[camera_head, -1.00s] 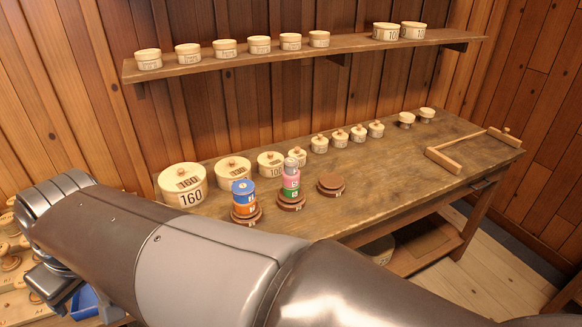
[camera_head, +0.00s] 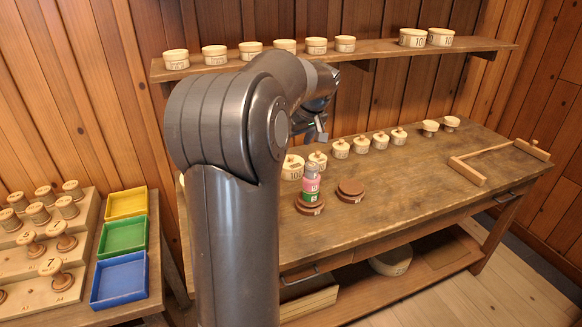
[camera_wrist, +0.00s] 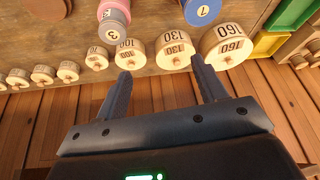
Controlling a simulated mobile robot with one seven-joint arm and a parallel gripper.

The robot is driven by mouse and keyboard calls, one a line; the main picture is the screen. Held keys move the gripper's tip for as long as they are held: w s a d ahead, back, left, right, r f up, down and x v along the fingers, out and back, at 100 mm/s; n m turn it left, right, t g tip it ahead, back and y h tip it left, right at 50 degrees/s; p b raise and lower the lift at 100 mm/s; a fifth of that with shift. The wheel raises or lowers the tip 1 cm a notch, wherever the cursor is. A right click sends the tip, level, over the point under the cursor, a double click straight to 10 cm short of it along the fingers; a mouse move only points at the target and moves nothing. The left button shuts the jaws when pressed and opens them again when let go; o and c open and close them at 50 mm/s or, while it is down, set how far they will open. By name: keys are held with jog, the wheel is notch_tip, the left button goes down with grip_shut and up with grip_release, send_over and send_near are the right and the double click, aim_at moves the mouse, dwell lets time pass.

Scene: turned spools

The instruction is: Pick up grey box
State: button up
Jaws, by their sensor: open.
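The grey box (camera_head: 310,170) is a small round box on top of a stack, above a pink box (camera_head: 311,184) and a green one, on a brown round base (camera_head: 309,208). In the wrist view the grey box (camera_wrist: 112,30) shows at the upper left, beyond the left finger. My gripper (camera_wrist: 160,68) is open and empty, apart from the stack. In the head view my gripper (camera_head: 318,128) shows only partly beyond my arm, above the back of the bench.
A row of pale lidded boxes (camera_head: 361,144) lines the bench back. A blue box (camera_wrist: 200,10) shows in the wrist view. An empty brown base (camera_head: 350,190) stands right of the stack. A shelf (camera_head: 380,50) hangs above. Coloured trays (camera_head: 122,238) and spools stand left.

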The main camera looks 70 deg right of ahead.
send_near(312, 165)
jog(key=x, duration=0.5)
jog(key=shift+w+d, duration=0.15)
jog(key=shift+w, duration=0.25)
jog(key=shift+s+x, duration=0.2)
jog(key=shift+x, duration=1.15)
jog(key=shift+s+x, duration=0.15)
jog(key=shift+x, duration=1.15)
jog(key=shift+f, duration=0.15)
jog(key=shift+c, duration=0.5)
jog(key=c, duration=1)
jog(key=shift+o, duration=0.2)
